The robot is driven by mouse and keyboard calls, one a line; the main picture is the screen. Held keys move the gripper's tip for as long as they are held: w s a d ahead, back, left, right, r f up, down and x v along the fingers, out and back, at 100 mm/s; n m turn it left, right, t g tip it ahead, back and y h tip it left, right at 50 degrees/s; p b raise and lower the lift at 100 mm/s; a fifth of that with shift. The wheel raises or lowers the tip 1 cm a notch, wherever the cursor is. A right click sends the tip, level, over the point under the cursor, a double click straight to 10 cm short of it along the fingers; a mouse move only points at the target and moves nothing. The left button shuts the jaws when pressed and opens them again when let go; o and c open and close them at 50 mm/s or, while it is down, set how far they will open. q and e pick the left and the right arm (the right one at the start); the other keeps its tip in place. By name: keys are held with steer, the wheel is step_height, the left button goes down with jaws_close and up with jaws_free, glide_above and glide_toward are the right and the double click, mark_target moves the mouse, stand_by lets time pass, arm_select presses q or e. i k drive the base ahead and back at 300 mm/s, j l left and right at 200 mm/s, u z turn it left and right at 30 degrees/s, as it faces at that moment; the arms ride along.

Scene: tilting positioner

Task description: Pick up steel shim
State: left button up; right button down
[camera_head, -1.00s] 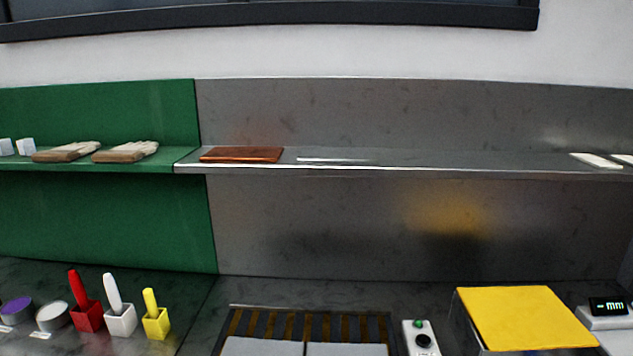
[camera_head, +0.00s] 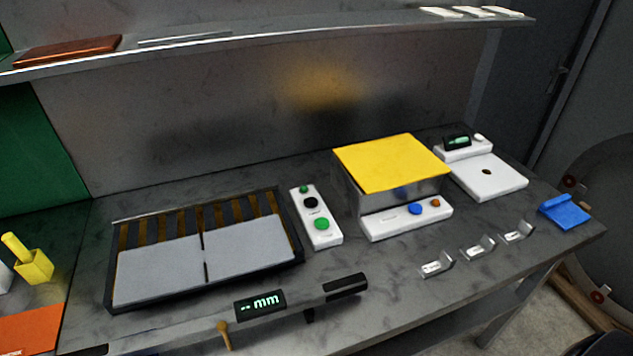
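A thin, flat, pale steel strip (camera_head: 185,39) lies on the upper steel shelf (camera_head: 300,40), right of a copper-coloured plate (camera_head: 68,51). It looks like the steel shim, but I see it nearly edge-on and cannot read any label. Neither of my grippers shows in the head view, and nothing is seen touching the strip.
On the bench (camera_head: 380,305) are a dark slotted fixture (camera_head: 205,250) with two grey plates, a button box (camera_head: 316,217), a yellow-topped box (camera_head: 392,160), a white scale (camera_head: 488,177), small metal brackets (camera_head: 478,248) and a blue block (camera_head: 565,212). A mm display (camera_head: 260,304) is at the front.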

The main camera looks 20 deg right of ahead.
mark_target(524, 229)
steer(key=z, duration=1.85)
